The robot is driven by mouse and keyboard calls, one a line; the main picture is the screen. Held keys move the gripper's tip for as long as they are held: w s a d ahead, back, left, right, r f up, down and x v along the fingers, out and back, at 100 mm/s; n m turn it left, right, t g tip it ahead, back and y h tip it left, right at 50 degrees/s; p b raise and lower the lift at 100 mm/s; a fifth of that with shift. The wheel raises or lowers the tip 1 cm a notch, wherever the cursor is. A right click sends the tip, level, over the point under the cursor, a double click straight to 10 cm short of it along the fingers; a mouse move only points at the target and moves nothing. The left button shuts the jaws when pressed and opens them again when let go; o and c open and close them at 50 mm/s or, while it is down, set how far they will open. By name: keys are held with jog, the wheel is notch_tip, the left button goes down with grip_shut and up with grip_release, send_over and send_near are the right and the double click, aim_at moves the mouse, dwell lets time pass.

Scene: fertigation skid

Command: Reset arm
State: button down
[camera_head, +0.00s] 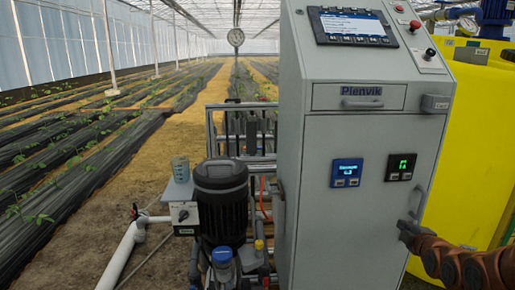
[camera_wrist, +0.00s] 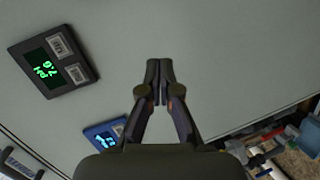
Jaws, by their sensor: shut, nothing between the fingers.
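My gripper (camera_wrist: 159,70) is shut and empty in the wrist view, its two dark fingertips together in front of the pale grey cabinet face. The gap to the panel cannot be judged. In the head view, my brown arm enters at the lower right and my gripper (camera_head: 408,225) is by the cabinet's right edge, small and partly unclear. The grey cabinet (camera_head: 345,215) stands upright. Its green-digit meter (camera_head: 400,167) also shows upside down in the wrist view (camera_wrist: 52,73), left of the fingers. The blue-lit meter (camera_head: 347,173) also shows there (camera_wrist: 103,137), partly behind my gripper.
A drawer (camera_head: 360,97) and a sloped screen (camera_head: 352,27) are above the meters. A black pump motor (camera_head: 221,200) with pipes stands left of the cabinet. A yellow tank (camera_head: 470,140) is behind at right. Crop rows with bare paths lie at the left.

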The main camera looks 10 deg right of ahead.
jog(key=s+a+r+m+g+y+p, duration=0.1)
jog(key=s+a+r+m+g+p, duration=0.2)
jog(key=a, duration=0.4)
jog(key=s+a+r+m+g+p, duration=0.1)
jog(key=s+a+r+g+p, duration=0.1)
jog(key=s+a+r+p, duration=0.3)
jog(key=s+a+r+m+g+y+p, duration=0.1)
jog(key=s+a+r+m+g+p, duration=0.15)
jog(key=a+r+p, duration=0.4)
jog(key=s+a+r+m+g+p, duration=0.2)
jog(key=s+a+r+g+p, duration=0.1)
jog(key=s, duration=0.7)
jog(key=s+a+r+m+g+p, duration=0.2)
jog(key=s+a+r+g+p, duration=0.1)
jog(key=s+a, duration=0.4)
jog(key=s+a+r+m+g+p, duration=0.3)
jog(key=s+a+r+p, duration=0.2)
jog(key=s, duration=0.8)
jog(key=shift+a+r+y, duration=0.35)
jog(key=shift+r+y, duration=0.05)
jog(key=shift+r, duration=0.2)
jog(key=shift+d, duration=0.1)
